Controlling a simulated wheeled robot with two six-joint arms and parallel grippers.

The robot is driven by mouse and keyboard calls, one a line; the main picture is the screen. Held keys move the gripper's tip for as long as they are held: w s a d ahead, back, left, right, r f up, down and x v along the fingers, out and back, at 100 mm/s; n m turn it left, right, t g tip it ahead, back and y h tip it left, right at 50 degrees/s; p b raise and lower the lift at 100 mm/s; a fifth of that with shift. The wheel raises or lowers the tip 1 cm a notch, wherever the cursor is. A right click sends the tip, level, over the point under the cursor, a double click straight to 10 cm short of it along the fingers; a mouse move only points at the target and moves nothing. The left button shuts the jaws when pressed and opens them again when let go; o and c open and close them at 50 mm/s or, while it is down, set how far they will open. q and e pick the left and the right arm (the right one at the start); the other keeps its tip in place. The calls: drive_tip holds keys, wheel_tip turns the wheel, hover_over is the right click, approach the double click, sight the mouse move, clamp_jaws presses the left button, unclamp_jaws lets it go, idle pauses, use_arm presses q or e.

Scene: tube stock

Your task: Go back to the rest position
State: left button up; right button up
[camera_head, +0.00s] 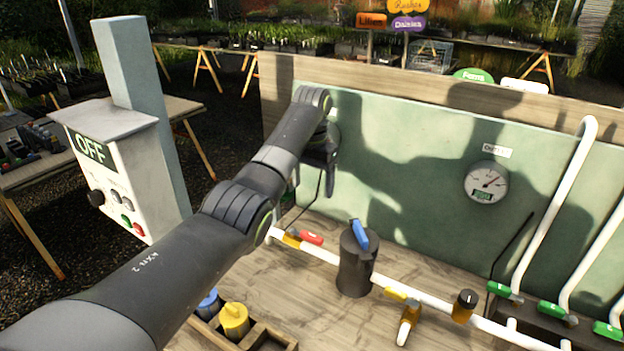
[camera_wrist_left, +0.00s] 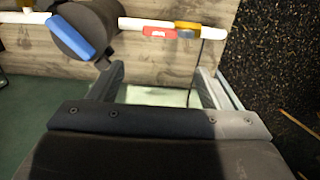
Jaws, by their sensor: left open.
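My left arm (camera_head: 255,195) reaches in from the lower left, and its wrist bends down in front of the green panel. My left gripper (camera_wrist_left: 160,85) is open in the left wrist view, its two grey fingers wide apart with nothing held between them. In the head view the gripper (camera_head: 325,180) is dark and partly hidden by the arm. It is over the left part of the bench, behind the dark cylinder with a blue handle (camera_head: 356,262). My right gripper is not in view.
A white pipe (camera_head: 330,258) with red and yellow fittings runs along the wooden bench (camera_head: 300,310). A gauge (camera_head: 487,182) is on the panel. White riser pipes with green handles stand right. A control box marked OFF (camera_head: 118,165) stands left. A wooden tray holds blue and yellow parts (camera_head: 235,318).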

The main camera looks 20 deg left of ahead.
use_arm(q)
wheel_tip(320, 180, up, 2)
idle(0.4)
